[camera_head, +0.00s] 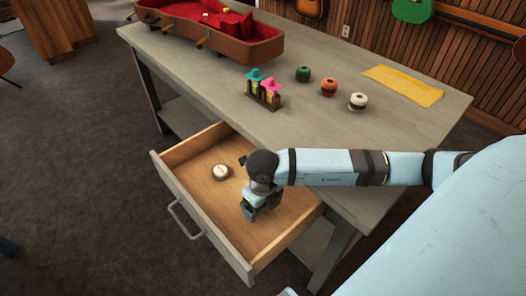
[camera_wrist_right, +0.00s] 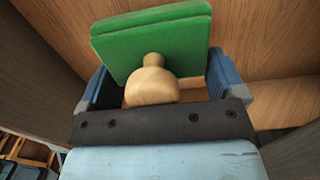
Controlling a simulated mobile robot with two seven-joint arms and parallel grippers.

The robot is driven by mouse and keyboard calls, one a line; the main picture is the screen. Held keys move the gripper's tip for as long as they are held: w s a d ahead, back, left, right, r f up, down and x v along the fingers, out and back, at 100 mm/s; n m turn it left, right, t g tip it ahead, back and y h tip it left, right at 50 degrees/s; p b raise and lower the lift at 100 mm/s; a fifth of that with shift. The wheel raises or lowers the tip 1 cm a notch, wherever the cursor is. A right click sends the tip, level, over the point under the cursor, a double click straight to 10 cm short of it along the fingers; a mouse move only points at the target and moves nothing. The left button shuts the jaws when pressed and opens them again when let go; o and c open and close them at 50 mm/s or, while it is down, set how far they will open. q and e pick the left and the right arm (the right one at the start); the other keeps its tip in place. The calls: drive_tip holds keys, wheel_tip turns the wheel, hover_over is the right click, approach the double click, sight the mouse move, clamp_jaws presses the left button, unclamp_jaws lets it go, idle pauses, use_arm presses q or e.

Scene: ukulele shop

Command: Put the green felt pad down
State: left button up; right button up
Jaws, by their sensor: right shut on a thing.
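My right gripper (camera_head: 249,213) reaches down into the open drawer (camera_head: 187,207) of the grey table. In the right wrist view the right gripper (camera_wrist_right: 160,88) is shut on the green felt pad (camera_wrist_right: 152,42), with its blue fingers either side of the pad's round wooden knob (camera_wrist_right: 152,84). The pad is a thick green block, seen close to the drawer's wooden surface; I cannot tell whether it touches. My left gripper is not in view.
A small white round object (camera_head: 221,172) lies in the drawer, left of the gripper. On the tabletop are a red-lined case (camera_head: 262,52), a small rack of bottles (camera_head: 262,98), several round spools and a yellow cloth (camera_head: 403,86). The drawer's front part is bare.

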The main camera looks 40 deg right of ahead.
sight(263, 216)
wheel_tip(263, 216, down, 3)
drive_tip(key=shift+r, duration=0.1)
drive_tip(key=shift+f, duration=0.2)
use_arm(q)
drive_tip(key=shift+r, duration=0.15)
use_arm(e)
drive_tip(key=shift+f, duration=0.1)
drive_tip(key=shift+f+b, duration=0.15)
drive_tip(key=shift+b, duration=0.2)
drive_tip(key=o, duration=0.7)
drive_tip(key=shift+c, duration=0.2)
drive_tip(key=shift+r, duration=0.3)
wheel_tip(263, 216, up, 11)
drive_tip(key=shift+r+p, duration=0.2)
drive_tip(key=shift+p, duration=0.95)
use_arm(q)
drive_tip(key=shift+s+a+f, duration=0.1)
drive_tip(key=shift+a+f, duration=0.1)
use_arm(e)
drive_tip(key=shift+r, duration=0.3)
